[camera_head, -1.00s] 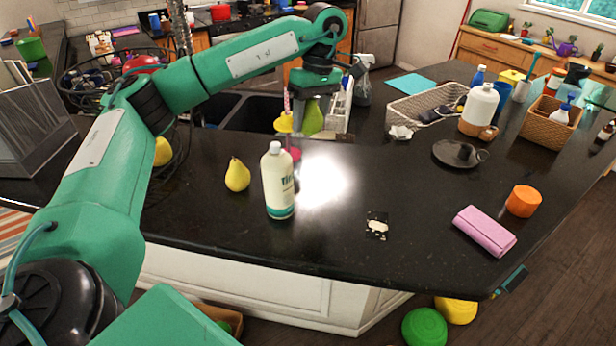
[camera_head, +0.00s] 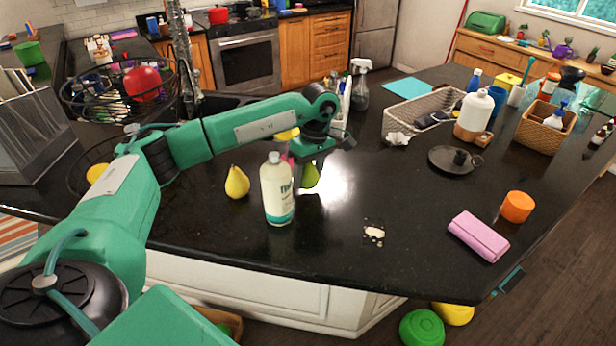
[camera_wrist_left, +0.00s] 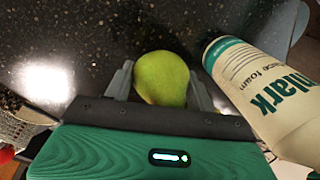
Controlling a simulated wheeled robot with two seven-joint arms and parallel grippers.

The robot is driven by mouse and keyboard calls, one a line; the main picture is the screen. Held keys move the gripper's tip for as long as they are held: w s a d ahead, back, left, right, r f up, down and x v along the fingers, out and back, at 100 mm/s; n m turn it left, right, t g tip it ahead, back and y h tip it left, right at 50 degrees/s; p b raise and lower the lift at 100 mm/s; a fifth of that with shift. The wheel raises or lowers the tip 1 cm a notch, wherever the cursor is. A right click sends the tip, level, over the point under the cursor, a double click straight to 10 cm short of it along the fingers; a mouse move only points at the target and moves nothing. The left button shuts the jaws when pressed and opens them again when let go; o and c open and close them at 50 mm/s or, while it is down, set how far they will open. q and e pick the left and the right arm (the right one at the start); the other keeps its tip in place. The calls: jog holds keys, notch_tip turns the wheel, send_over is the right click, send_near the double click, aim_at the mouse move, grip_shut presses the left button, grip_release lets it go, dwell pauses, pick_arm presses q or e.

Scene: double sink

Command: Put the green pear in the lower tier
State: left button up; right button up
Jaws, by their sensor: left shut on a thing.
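The green pear (camera_head: 311,176) is held between the fingers of my left gripper (camera_head: 305,180), behind and right of the white bottle, above the dark counter. In the left wrist view the pear (camera_wrist_left: 162,77) sits between both grey fingers (camera_wrist_left: 160,90). A two-tier wire basket stands at the left. Its upper tier (camera_head: 82,112) holds a red thing. Its lower tier (camera_head: 76,186) is partly hidden by my left arm, and a yellow fruit (camera_head: 97,172) shows there. My right gripper is not in view.
The white bottle (camera_head: 276,192) stands close to my left gripper, also in the left wrist view (camera_wrist_left: 262,92). A yellow pear (camera_head: 237,182) stands left of it. A wire tray (camera_head: 405,118) and a dark candle holder (camera_head: 452,160) are to the right. The front counter is mostly clear.

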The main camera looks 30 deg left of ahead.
pick_arm(q)
notch_tip(320, 180, down, 2)
jog(key=shift+f, duration=0.1)
jog(key=shift+f, duration=0.15)
jog(key=o, duration=1.1)
jog(key=shift+c, duration=0.2)
